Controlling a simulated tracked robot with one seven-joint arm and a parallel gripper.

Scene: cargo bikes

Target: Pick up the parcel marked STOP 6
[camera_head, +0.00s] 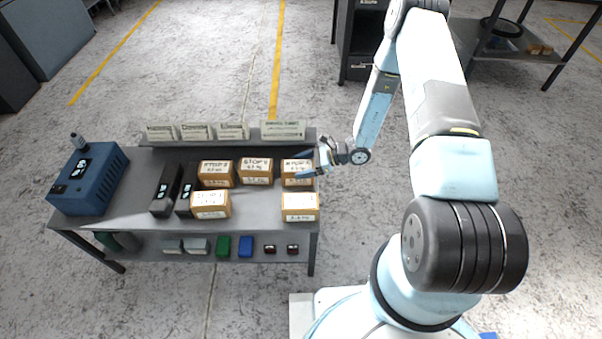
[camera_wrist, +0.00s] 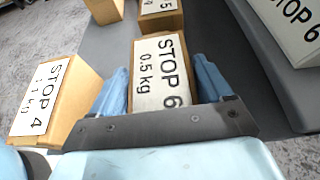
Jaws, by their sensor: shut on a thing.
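The parcel marked STOP 6 (camera_wrist: 160,75) is a small brown box with a white label reading STOP 6, 0.5 kg. In the wrist view it sits between the two fingers of my gripper (camera_wrist: 160,68), which is shut on it. In the head view the parcel (camera_head: 297,166) is at the back right of the grey bench, with my gripper (camera_head: 309,164) at its right end. The gripper hides part of that end. I cannot tell whether the parcel touches the bench top.
A STOP 4 parcel (camera_wrist: 45,105) stands close on the front side. Another parcel (camera_head: 257,170) is just left of the held one. A raised back ledge with label cards (camera_head: 283,130) runs behind. A blue box (camera_head: 90,180) stands at the bench's left end.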

